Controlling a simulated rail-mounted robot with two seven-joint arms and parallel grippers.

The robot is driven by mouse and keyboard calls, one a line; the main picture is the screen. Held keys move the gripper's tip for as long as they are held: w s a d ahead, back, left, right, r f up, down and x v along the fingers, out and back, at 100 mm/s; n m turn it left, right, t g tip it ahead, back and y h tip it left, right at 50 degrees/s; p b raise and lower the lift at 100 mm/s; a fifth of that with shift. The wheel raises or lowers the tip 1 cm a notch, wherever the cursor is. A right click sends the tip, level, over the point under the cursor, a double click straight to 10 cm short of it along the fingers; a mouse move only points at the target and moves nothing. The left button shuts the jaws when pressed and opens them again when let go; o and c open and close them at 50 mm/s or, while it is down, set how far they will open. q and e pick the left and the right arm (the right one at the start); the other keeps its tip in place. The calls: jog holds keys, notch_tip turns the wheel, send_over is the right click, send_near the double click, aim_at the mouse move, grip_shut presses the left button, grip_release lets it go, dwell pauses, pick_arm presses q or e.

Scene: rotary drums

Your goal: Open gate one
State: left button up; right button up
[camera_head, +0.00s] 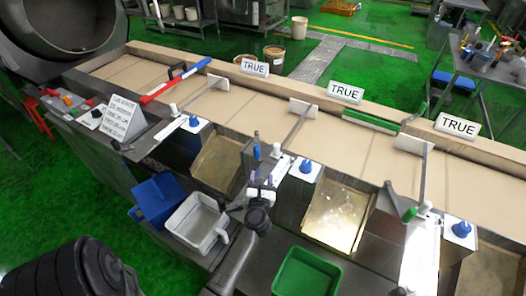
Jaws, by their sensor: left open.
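Three gates with thin metal arms and white plates cross the beige conveyor: the left gate (217,82), the middle gate (304,107) and the right gate (409,144). I cannot tell which is gate one. Blue knobs on white plates stand along the near edge: left knob (194,121), middle knob (306,166), right knob (461,229). My left gripper (262,181) is open beside the middle gate's near post, left of the middle knob. Contact with the post cannot be made out. My right gripper is not in view.
Signs reading TRUE (345,92) stand along the far rail. A grey tub (197,222), a blue bin (157,198) and a green tray (306,274) sit below the near edge. Metal chutes (337,216) open between the knobs.

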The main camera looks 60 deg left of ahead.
aim_at(257, 153)
pick_arm(q)
jog(key=shift+s+a+f+n+g, duration=0.15)
jog(key=shift+s+n+g, duration=0.1)
jog(key=shift+n, duration=0.25)
jog(key=shift+s+a+r+n+g, duration=0.15)
jog(key=shift+s+n+g, duration=0.1)
jog(key=shift+n, duration=0.25)
jog(key=shift+s+a+f+n+y, duration=0.1)
jog(key=shift+f+n+y, duration=0.05)
jog(key=shift+n+y, duration=0.2)
jog(key=shift+n, duration=0.25)
jog(key=x, duration=1.3)
jog(key=shift+w+a+f, duration=0.1)
jog(key=shift+w+a, duration=0.15)
jog(key=shift+a, duration=0.1)
jog(key=shift+c, duration=0.4)
grip_shut()
